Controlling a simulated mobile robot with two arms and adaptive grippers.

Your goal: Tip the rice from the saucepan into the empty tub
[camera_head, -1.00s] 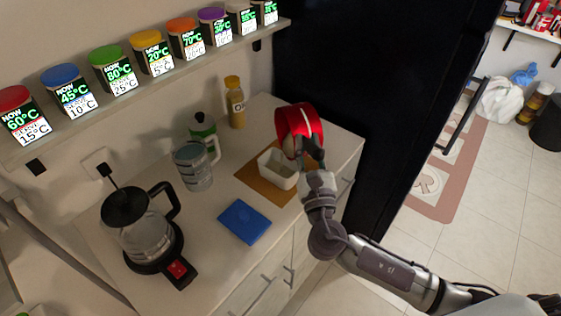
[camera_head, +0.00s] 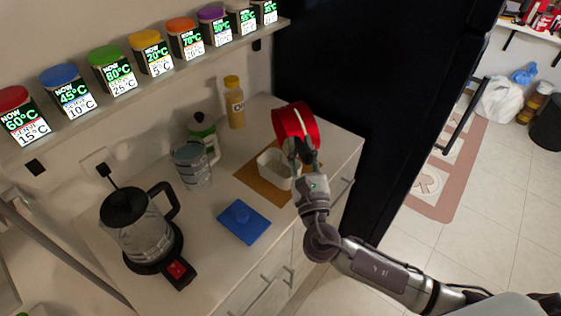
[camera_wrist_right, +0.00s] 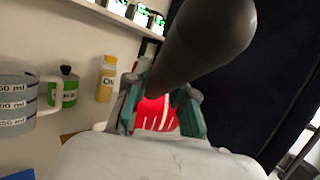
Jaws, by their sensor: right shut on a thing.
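The red saucepan (camera_head: 290,122) is tipped on its side above the white tub, near the back right of the counter. My right gripper (camera_head: 302,158) is shut on its dark handle, which looms large in the right wrist view (camera_wrist_right: 205,40), with the red pan body (camera_wrist_right: 156,113) between the fingers. The white tub (camera_head: 268,176) stands on a brown mat (camera_head: 252,183), partly hidden by my right gripper. I cannot make out rice in the pan or tub. My left gripper is not in view.
A blue lid-like piece (camera_head: 242,224) lies in front of the mat. A measuring jug (camera_head: 192,166), a green bottle (camera_head: 203,129) and a yellow bottle (camera_head: 234,102) stand left of the tub. A black fridge-like panel (camera_head: 400,80) rises at right.

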